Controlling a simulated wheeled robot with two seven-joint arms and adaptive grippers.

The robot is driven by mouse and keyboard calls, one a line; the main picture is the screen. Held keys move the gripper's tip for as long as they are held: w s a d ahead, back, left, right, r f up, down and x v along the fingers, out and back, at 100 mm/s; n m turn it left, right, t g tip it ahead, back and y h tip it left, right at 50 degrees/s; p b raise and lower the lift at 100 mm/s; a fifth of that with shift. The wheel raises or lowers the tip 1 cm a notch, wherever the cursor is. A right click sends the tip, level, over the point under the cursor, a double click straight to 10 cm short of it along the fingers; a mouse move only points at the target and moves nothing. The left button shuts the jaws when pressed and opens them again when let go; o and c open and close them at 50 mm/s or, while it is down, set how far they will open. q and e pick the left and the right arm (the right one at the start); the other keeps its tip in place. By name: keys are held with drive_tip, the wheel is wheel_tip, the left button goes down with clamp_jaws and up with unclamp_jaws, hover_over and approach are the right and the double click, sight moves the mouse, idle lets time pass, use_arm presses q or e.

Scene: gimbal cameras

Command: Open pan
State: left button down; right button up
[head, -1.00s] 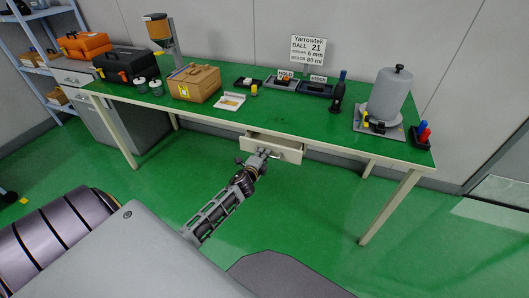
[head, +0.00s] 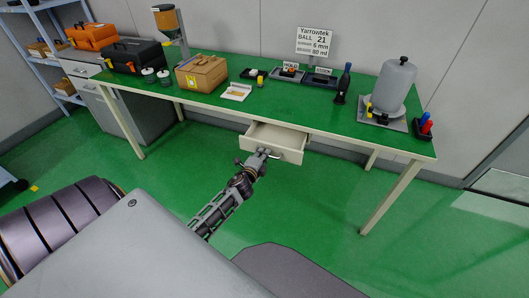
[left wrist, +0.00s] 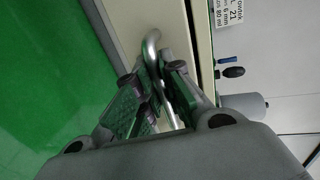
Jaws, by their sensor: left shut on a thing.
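A cream drawer (head: 288,153) under the green-topped table stands partly pulled out, and its inside looks empty. My left gripper (head: 264,153) is at the drawer front, shut on its handle. In the left wrist view, the curved metal handle (left wrist: 152,46) runs between the fingers of the left gripper (left wrist: 160,92), beside the pale drawer front (left wrist: 182,22). The handle is mostly hidden by the gripper in the head view. My right gripper is not in view. I cannot make out a cooking pan in any view.
The green table (head: 225,109) carries a cardboard box (head: 201,74), a hopper (head: 170,25), black trays (head: 318,84), a dark bottle (head: 343,83) and a grey cylinder (head: 392,86). A cream table leg (head: 390,198) stands right of the drawer. The floor before the drawer is clear.

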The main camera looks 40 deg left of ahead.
use_arm(q)
drive_tip(key=shift+s+d+f, duration=0.1)
drive_tip(key=shift+s+d, duration=0.1)
drive_tip(key=shift+s, duration=0.35)
drive_tip(key=c, duration=1.5)
unclamp_jaws()
drive_tip(key=shift+s, duration=0.1)
drive_tip(key=shift+v, duration=5.9)
